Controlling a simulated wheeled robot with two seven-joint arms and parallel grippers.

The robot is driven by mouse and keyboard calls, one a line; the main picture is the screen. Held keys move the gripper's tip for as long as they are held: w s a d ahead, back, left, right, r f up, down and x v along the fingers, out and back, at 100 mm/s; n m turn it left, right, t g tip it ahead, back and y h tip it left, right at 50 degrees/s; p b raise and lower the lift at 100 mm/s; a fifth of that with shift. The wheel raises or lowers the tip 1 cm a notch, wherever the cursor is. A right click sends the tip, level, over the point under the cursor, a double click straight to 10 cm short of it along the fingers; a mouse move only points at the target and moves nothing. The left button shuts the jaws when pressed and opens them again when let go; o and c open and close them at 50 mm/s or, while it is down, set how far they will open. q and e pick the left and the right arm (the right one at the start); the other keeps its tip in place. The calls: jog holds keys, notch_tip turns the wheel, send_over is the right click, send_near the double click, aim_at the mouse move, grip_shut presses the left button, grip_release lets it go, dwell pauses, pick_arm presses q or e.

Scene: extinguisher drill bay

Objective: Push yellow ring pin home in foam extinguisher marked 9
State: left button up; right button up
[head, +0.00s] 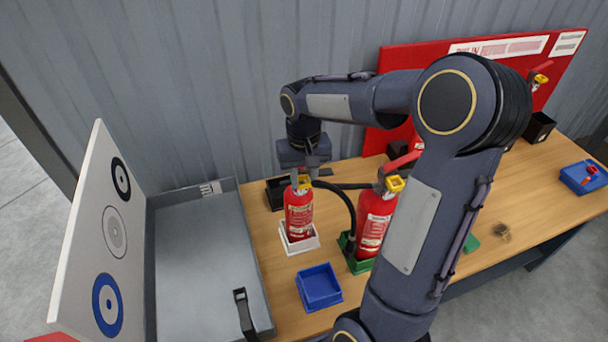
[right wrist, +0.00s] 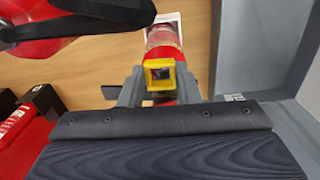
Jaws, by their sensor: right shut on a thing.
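A small red extinguisher (head: 299,213) stands upright in a white holder (head: 300,241). It has a yellow ring pin (head: 304,182) at its top. My right gripper (head: 304,173) is over this extinguisher, shut on the yellow ring pin. In the right wrist view the square yellow ring (right wrist: 160,73) sits between the two fingers (right wrist: 160,88), with the red body (right wrist: 163,45) beyond it. How deep the pin sits is hidden. A larger red extinguisher (head: 373,222) with a yellow ring (head: 395,184) stands in a green holder (head: 361,262). I cannot read a 9 on either. My left gripper is out of view.
An open grey case (head: 203,255) with a target-marked lid (head: 110,235) lies at left. A blue tray (head: 319,286) is in front of the white holder. A black hose (head: 345,200) curves between the extinguishers. My right arm covers part of the wooden bench (head: 530,185).

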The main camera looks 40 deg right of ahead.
dwell(0.3)
jog(key=o, duration=1.2)
jog(key=shift+c, duration=0.2)
notch_tip(320, 180, up, 8)
jog(key=shift+f+b, duration=0.2)
jog(key=shift+b, duration=0.2)
jog(key=shift+s+a+r, duration=0.15)
jog(key=shift+s+r, duration=0.05)
jog(key=shift+s, duration=0.1)
jog(key=s+a+f+n+t+y, duration=0.1)
jog(key=s+a+f+t+y, duration=0.1)
jog(key=s+a, duration=0.4)
jog(key=s+a+f+n+t+y, duration=0.1)
jog(key=s+a+f+t, duration=0.1)
jog(key=s+a, duration=0.4)
jog(key=s+t, duration=0.1)
jog(key=s, duration=0.4)
jog(key=shift+s+n+t+y, duration=0.3)
jog(key=shift+s+y, duration=0.1)
